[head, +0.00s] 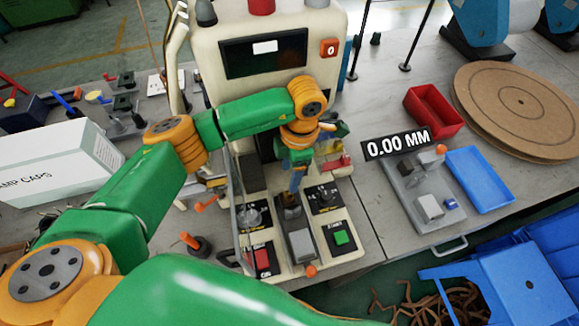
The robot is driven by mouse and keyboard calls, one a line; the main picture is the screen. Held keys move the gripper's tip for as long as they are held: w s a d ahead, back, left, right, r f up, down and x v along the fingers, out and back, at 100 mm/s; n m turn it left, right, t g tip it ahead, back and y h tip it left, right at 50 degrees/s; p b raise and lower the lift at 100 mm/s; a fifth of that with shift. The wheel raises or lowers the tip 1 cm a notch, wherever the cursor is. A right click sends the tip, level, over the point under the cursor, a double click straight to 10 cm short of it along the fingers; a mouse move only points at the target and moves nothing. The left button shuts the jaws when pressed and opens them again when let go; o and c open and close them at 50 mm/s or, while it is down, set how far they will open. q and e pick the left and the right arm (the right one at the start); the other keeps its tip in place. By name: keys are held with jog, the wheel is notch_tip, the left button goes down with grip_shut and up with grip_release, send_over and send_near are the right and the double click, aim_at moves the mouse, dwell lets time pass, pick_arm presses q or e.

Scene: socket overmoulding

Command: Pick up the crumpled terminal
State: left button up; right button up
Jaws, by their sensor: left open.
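My left arm reaches in from the left, and my left gripper (295,187) points down over the middle of the machine's front deck. It is small in the picture and partly covered by my own wrist; its jaws are open. Below it is a dark slot with a grey metal block (301,244) on the deck. I cannot make out the crumpled terminal; it is too small or hidden near the gripper. My right gripper is not in view.
The press machine (326,22) stands behind my gripper. Its deck has a green button (341,237) and a red one (263,258).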

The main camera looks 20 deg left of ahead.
aim_at(288, 192)
pick_arm(q)
jog(key=shift+a+f+p, duration=0.1)
jog(key=shift+f+p, duration=0.1)
jog(key=shift+p, duration=0.1)
jog(key=shift+s+d+f+p, duration=0.1)
jog(key=shift+s+f+p, duration=0.25)
jog(key=shift+f, duration=0.2)
jog(key=shift+s+d+f+p, duration=0.1)
jog(key=shift+s+f+p, duration=0.15)
jog(key=shift+f+p, duration=0.25)
notch_tip(288, 192, down, 4)
jog(key=shift+a+r, duration=0.1)
jog(key=shift+w, duration=0.25)
jog(key=shift+s, duration=0.15)
grip_shut()
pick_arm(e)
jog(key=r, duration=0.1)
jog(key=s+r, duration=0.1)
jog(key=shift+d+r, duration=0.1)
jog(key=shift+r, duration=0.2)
